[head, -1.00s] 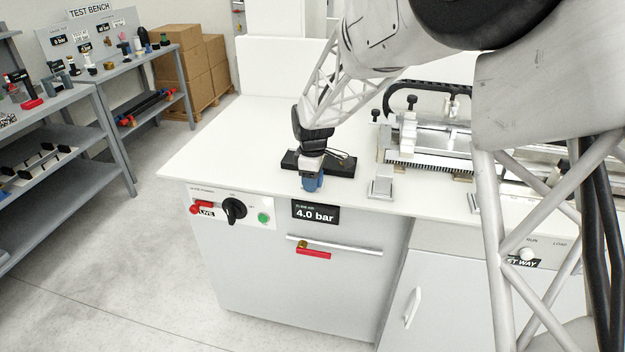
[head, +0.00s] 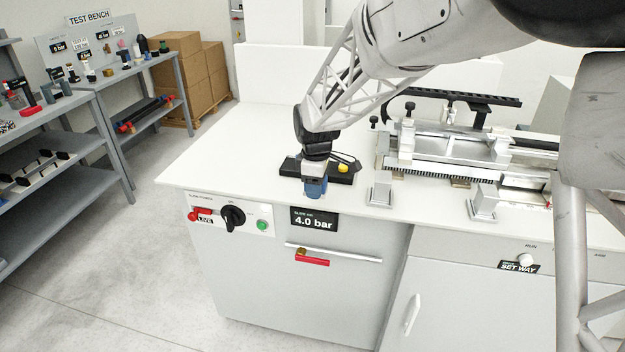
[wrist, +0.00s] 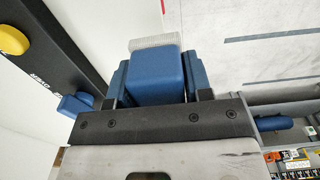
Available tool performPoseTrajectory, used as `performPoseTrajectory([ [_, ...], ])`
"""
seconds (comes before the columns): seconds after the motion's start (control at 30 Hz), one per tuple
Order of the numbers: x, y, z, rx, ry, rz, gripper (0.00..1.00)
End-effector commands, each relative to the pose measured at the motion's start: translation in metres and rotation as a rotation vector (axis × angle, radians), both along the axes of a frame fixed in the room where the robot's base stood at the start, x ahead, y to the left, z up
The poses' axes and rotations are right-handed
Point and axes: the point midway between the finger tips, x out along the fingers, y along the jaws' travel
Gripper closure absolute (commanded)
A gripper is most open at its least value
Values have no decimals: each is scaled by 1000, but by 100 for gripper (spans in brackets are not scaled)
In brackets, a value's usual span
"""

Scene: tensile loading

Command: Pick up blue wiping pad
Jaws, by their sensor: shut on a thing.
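The blue wiping pad (wrist: 155,78) is a blue block with a pale, mesh-like face at its far end in the wrist view. It sits between the two blue fingers of my gripper, which is shut on it. In the head view my gripper (head: 315,187) points down at the front edge of the black holder (head: 290,166) on the white bench. The pad cannot be told apart from the blue fingers there. Whether the pad still touches the holder or bench is unclear.
A yellow knob-like piece (head: 343,167) sits on the holder, right of my gripper. A smaller blue piece (wrist: 75,105) shows beside the holder in the wrist view. A metal block (head: 381,190) and the test rig (head: 440,150) stand to the right. The bench left of the holder is clear.

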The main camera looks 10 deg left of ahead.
Motion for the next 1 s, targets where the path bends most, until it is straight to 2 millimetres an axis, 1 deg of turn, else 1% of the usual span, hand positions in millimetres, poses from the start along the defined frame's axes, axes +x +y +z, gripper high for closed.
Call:
performPoseTrajectory([
  [0.03, -8, -4, 1, 0, -1, 0, 78],
  [0.3, -46, -24, 6, 0, -1, 0, 78],
  [0.53, -73, -38, 8, 0, 0, 0, 78],
  [0.8, -92, -48, 10, 0, 0, 0, 78],
  [1.0, -97, -50, 10, 0, 0, 0, 78],
])
